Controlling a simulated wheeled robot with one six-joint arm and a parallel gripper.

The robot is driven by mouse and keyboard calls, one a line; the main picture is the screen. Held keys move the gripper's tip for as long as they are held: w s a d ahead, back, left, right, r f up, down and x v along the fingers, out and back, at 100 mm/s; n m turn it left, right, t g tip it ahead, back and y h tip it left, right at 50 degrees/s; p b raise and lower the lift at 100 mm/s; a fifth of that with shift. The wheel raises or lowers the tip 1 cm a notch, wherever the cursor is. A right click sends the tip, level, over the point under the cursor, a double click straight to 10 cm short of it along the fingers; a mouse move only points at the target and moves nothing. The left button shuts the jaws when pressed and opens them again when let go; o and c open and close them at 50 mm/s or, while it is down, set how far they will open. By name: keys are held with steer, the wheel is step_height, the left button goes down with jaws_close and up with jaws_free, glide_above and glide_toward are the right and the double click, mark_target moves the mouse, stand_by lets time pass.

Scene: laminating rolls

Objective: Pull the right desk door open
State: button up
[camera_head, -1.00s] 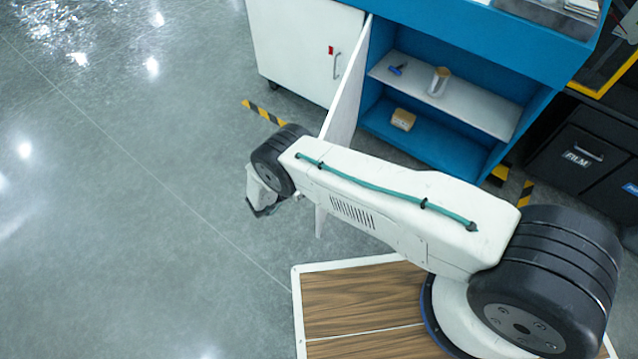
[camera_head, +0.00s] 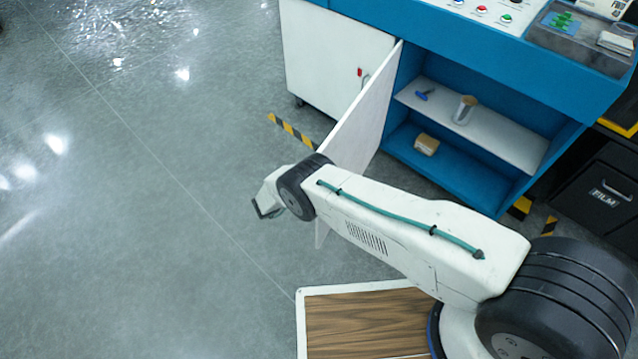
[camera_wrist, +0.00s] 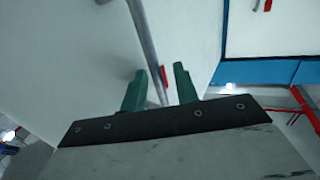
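The right desk door (camera_head: 362,118) is a white panel standing well open from the blue desk (camera_head: 470,55), seen at a slant in the head view. In the wrist view its white face (camera_wrist: 75,60) shows a grey bar handle (camera_wrist: 147,42) and a small red mark. My gripper (camera_wrist: 160,88) has its two green fingers on either side of the handle's near end, with visible gaps to the bar, so it looks open. In the head view my gripper (camera_head: 264,208) is at the door's outer side, and its fingers are mostly hidden.
The open compartment has a white shelf (camera_head: 500,130) with a blue item (camera_head: 422,95) and a jar (camera_head: 465,109). A tan box (camera_head: 427,144) sits below. The left door (camera_head: 335,55) is shut. Floor to the left is clear.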

steer(key=shift+s+a, duration=0.15)
steer(key=shift+a, duration=0.05)
steer(key=v, duration=0.7)
steer(key=shift+a, duration=0.25)
steer(key=shift+s, duration=0.1)
